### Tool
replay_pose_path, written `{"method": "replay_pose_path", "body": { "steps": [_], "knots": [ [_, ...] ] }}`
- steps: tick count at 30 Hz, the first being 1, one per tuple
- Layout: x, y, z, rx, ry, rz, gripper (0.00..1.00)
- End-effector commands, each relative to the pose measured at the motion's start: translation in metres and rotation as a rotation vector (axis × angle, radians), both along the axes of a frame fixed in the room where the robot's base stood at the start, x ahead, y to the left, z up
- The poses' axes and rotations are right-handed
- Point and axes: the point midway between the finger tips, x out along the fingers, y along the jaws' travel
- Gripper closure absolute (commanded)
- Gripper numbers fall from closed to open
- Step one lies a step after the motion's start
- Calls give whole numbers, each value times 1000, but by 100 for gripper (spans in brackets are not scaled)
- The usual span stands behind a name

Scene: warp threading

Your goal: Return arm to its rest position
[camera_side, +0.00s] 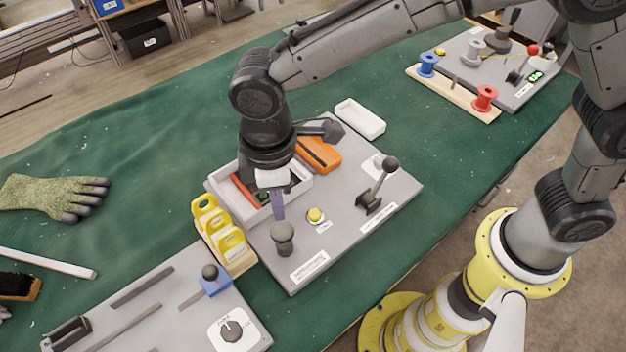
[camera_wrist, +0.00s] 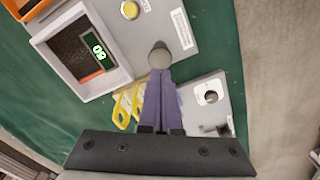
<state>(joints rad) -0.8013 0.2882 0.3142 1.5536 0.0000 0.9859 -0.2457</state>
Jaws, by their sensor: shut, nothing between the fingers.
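My gripper (camera_side: 278,206) hangs over the grey board (camera_side: 335,240) in the side view, near the front edge of a light box (camera_side: 226,188). In the wrist view my gripper's purple fingers (camera_wrist: 160,76) are together with nothing between them. Their tips appear against a round grey knob (camera_wrist: 160,56), which also shows in the side view (camera_side: 283,233); I cannot tell whether they touch it. The box also shows in the wrist view (camera_wrist: 53,38), with a dark inside and a green lit display (camera_wrist: 96,50).
Yellow-handled pieces (camera_side: 204,214) stand in a wooden holder beside the box. A yellow button (camera_side: 316,215), a lever (camera_side: 378,185) and an orange block (camera_side: 320,155) are on the board. A second board (camera_side: 150,310) lies at front left; spools (camera_side: 484,98) stand at far right.

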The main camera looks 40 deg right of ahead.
Motion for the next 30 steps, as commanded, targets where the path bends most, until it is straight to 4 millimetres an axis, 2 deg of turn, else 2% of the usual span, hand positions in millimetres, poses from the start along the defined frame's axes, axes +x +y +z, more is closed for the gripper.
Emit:
{"method": "replay_pose_path", "body": {
  "steps": [6, 16, 18, 20, 23, 26, 30],
  "knots": [
    [0, 0, 16, 1, -2, 0, 100],
    [0, 0, 18, 1, -1, -1, 100],
    [4, -4, 19, 1, -2, -13, 100],
    [13, -12, 27, 15, -16, -39, 100],
    [32, -36, 59, 60, -66, -110, 100],
    [41, -86, 100, 108, -131, -216, 100],
    [29, -161, 144, 159, -220, -382, 100]
  ]
}}
